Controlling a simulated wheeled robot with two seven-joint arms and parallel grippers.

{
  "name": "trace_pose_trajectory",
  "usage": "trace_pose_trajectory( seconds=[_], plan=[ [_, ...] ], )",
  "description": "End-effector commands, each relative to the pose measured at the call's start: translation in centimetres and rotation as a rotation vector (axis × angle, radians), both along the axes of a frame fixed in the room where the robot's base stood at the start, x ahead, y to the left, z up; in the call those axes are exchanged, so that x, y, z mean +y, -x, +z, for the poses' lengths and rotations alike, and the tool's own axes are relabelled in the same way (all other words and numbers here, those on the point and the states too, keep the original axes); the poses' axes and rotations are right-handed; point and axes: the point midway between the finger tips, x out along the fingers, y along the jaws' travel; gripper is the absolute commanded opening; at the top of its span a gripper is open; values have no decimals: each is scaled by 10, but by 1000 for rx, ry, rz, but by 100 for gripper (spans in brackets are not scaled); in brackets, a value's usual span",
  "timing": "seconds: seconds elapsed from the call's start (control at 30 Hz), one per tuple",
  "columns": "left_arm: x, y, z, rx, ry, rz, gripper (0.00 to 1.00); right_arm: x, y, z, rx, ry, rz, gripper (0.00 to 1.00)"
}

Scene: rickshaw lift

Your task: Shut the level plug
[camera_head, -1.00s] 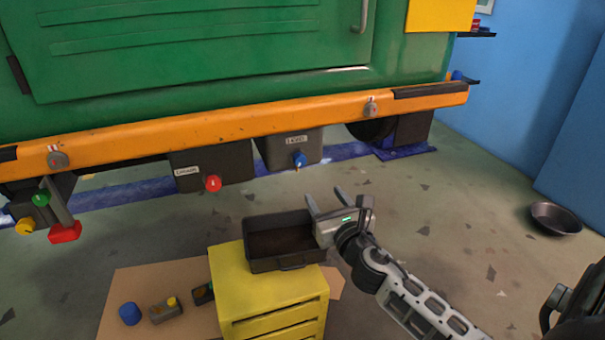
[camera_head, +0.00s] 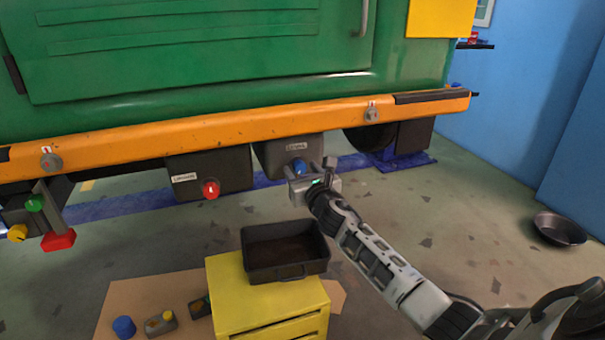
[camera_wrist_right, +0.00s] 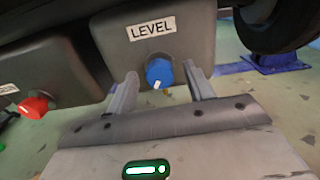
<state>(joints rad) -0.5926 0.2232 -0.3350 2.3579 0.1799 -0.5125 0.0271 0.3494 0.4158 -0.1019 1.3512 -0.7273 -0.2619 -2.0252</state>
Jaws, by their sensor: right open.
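The level plug is a blue knob (camera_wrist_right: 159,73) with a white mark, on the dark box labelled LEVEL (camera_wrist_right: 180,30) in the right wrist view. In the head view the knob (camera_head: 299,166) sits low on the same box (camera_head: 285,154) under the orange beam. My right gripper (camera_head: 309,170) is open right in front of the knob. In the wrist view the fingers of the right gripper (camera_wrist_right: 161,92) stand on either side of the knob, with gaps visible; I cannot tell how deep they reach around it. My left gripper is not in view.
A second dark box with a red knob (camera_head: 211,189) hangs to the left. A yellow drawer cabinet (camera_head: 268,300) carries a black tray (camera_head: 285,264) below the gripper. A wheel (camera_head: 369,138) is right of the box. A metal bowl (camera_head: 560,229) lies on the floor.

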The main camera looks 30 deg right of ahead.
Motion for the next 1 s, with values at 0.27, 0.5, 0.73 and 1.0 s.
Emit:
trace_pose_trajectory(
  seconds=[0.27, 0.5, 0.73, 1.0],
  plan=[
    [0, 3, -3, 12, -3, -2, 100, 0, 0, 0, 0, -1, 1, 27],
    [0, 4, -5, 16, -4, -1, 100, 1, 0, 0, -1, -3, 1, 7],
    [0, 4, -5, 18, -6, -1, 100, 1, 0, 0, -11, -50, 1, 8],
    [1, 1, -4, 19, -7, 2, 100, 1, 0, 0, -52, -222, 1, 8]
  ],
)
